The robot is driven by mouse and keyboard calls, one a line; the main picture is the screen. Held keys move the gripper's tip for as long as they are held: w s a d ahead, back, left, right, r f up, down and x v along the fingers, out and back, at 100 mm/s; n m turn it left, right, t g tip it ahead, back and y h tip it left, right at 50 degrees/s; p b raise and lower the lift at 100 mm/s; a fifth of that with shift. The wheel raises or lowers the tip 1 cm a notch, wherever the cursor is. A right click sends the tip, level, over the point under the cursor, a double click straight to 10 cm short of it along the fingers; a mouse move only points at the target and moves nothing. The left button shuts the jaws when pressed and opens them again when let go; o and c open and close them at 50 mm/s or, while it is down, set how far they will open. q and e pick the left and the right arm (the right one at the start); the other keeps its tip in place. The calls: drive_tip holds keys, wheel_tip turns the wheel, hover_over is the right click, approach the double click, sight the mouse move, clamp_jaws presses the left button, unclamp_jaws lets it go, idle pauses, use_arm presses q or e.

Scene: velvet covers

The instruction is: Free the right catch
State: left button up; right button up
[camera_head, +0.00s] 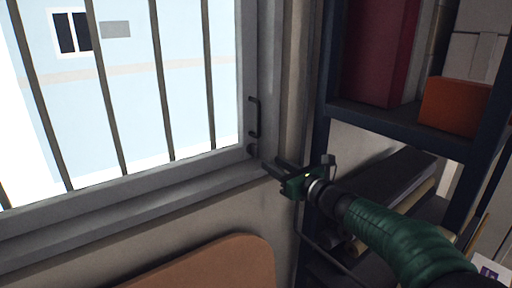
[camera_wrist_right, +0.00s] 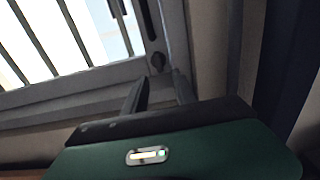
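A barred window (camera_head: 130,95) fills the left of the head view. On the right side of its grey frame is a dark upright handle (camera_head: 254,117), with a small dark round catch (camera_head: 252,150) just below it, near the lower right corner. In the wrist view the handle (camera_wrist_right: 148,18) and catch (camera_wrist_right: 156,62) lie beyond the fingertips. My right gripper (camera_head: 270,165) is just below and right of the catch. Its two fingers (camera_wrist_right: 158,84) are apart with nothing between them, and it looks clear of the catch. My left gripper is out of view.
A dark blue shelf unit (camera_head: 385,125) stands close on the right, with a red binder (camera_head: 378,50) and an orange box (camera_head: 455,106). My right forearm passes in front of its lower shelves. A brown rounded panel (camera_head: 215,265) is below the window.

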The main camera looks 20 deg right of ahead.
sight(256, 154)
drive_tip(key=w, duration=0.1)
drive_tip(key=w+p, duration=0.1)
drive_tip(key=w+a+r+p, duration=0.1)
drive_tip(key=shift+w+r, duration=0.1)
drive_tip(key=p+x, duration=0.1)
drive_tip(key=x, duration=0.1)
drive_tip(key=f+p+x, duration=0.1)
drive_tip(key=x, duration=0.1)
drive_tip(key=shift+w+a+f, duration=0.1)
drive_tip(key=shift+w+a, duration=0.1)
drive_tip(key=shift+a, duration=0.1)
drive_tip(key=shift+s, duration=0.3)
drive_tip(key=c, duration=0.5)
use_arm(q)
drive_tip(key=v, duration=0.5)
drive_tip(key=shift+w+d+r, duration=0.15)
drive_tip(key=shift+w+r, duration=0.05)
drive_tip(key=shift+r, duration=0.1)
use_arm(e)
drive_tip(key=shift+d, duration=0.25)
clamp_jaws()
